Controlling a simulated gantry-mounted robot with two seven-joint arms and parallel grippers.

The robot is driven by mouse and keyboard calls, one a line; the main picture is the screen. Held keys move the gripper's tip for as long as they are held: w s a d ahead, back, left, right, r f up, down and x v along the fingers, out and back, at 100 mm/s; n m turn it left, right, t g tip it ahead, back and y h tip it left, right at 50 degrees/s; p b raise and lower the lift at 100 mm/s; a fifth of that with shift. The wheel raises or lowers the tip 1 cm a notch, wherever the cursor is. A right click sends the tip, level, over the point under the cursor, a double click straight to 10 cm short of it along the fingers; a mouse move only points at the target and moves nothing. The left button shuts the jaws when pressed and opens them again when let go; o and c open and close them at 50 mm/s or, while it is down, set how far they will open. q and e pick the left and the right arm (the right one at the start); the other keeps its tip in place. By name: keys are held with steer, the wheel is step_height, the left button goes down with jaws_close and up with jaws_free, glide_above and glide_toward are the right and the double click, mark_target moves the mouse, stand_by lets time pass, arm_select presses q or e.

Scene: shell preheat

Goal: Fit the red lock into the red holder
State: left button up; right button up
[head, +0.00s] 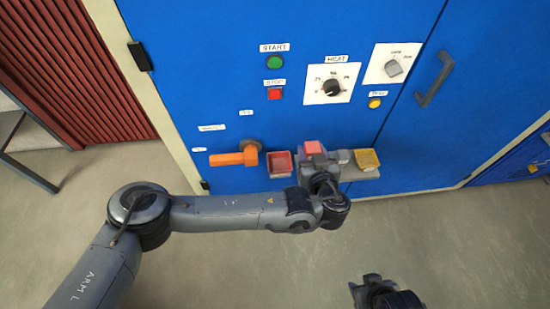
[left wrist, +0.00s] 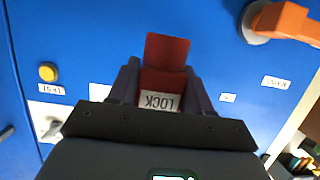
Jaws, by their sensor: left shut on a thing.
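The red lock (head: 313,148) is held in my left gripper (head: 316,157), in front of the blue cabinet. In the left wrist view the lock (left wrist: 166,52) sits between the two fingers, with a white LOCK label facing the camera. The red holder (head: 271,163) is an open tray on the cabinet front, just left of the lock and apart from it in the head view. I cannot pick out the holder in the left wrist view. My right gripper (head: 366,286) shows only partly at the bottom of the head view, away from the cabinet; its jaw opening is unclear.
An orange handle (head: 228,159) juts out left of the red holder. A yellow holder (head: 367,159) is close on the right of my left gripper. Above are a green button (head: 275,62), a red button (head: 274,94) and a dial (head: 332,88). The floor in front is clear.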

arm_select(q)
steer(key=w+a+f+b, duration=0.1)
steer(key=a+f, duration=0.1)
steer(key=w+a+f, duration=0.2)
steer(key=a, duration=0.1)
steer(key=w+a+f+b, duration=0.1)
steer(key=w+a+f, duration=0.1)
steer(key=a, duration=0.1)
steer(key=shift+w+a+f+b, duration=0.1)
steer(key=shift+w+a+b, duration=0.15)
steer(key=shift+b, duration=0.05)
step_height(320, 180, down, 3)
steer(key=shift+f+b, duration=0.2)
steer(key=shift+b, duration=0.6)
steer(key=shift+f, duration=0.35)
